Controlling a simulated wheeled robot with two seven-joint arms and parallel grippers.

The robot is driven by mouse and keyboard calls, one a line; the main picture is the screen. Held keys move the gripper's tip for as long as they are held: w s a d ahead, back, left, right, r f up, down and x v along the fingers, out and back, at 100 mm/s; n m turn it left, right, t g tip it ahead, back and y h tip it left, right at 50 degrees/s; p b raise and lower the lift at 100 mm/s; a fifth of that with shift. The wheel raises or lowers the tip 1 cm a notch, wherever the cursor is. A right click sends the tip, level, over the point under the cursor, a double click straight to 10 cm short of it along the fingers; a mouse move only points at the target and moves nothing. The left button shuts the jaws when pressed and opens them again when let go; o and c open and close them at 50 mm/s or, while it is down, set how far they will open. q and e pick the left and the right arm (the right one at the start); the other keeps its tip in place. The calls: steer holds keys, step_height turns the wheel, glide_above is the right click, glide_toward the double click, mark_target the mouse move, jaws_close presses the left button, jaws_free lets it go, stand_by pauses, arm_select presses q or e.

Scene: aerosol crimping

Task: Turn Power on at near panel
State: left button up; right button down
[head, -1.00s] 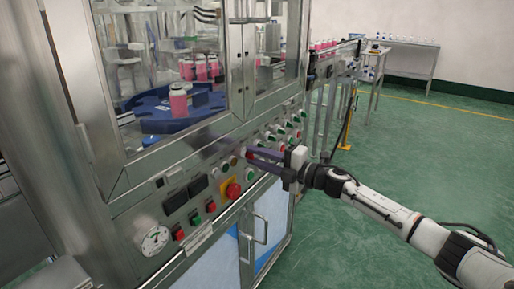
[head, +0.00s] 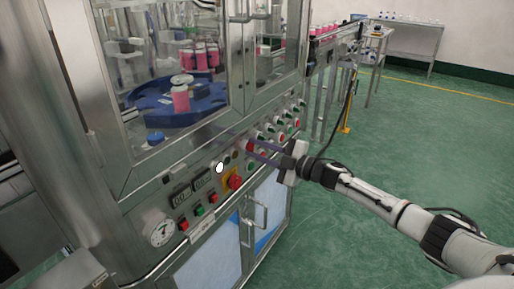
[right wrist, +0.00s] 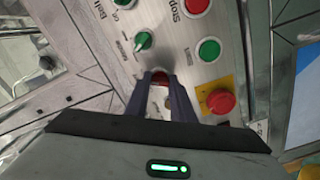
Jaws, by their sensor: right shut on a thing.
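The near panel (head: 212,205) is the sloped steel front of the machine, with buttons, lamps, a gauge and two small displays (head: 190,190). The displays show lit digits, and a round lamp (head: 219,168) glows white. My right gripper (head: 246,148) reaches the panel from the right. In the right wrist view its narrow dark fingers (right wrist: 161,76) are closed around a small dark red control (right wrist: 160,79), mostly hidden between them. The label of that control cannot be read. My left gripper is not in view.
A red mushroom button on a yellow plate (right wrist: 221,102) sits close right of the fingers, with a green button (right wrist: 209,50) above it. A green selector (right wrist: 142,42) is up left. Cabinet doors with handles (head: 255,215) are below; open green floor lies to the right.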

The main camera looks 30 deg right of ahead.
stand_by(0.3)
steer(key=c, duration=1.5)
jaws_free()
steer(key=v, duration=1)
steer(key=shift+s, duration=0.2)
steer(key=shift+f, duration=0.1)
steer(key=s+a+f+m+g+h, duration=0.1)
steer(key=s+a+f+m+h, duration=0.1)
steer(key=s+a+f+m, duration=0.35)
steer(key=s+a+f+m+g+h, duration=0.1)
steer(key=s+a+f+m, duration=0.15)
steer(key=a+f, duration=0.65)
steer(key=s+a+f+m+g, duration=0.2)
steer(key=s+a+f, duration=0.2)
steer(key=s, duration=0.2)
steer(key=s+a+f+m+g+h, duration=0.1)
steer(key=s+a+f+m+g, duration=0.1)
steer(key=s+a, duration=0.3)
steer(key=s+a+f+m+g, duration=0.2)
steer(key=s+a+f, duration=0.3)
steer(key=s, duration=0.2)
steer(key=shift+s+f, duration=0.3)
steer(key=shift+f, duration=0.05)
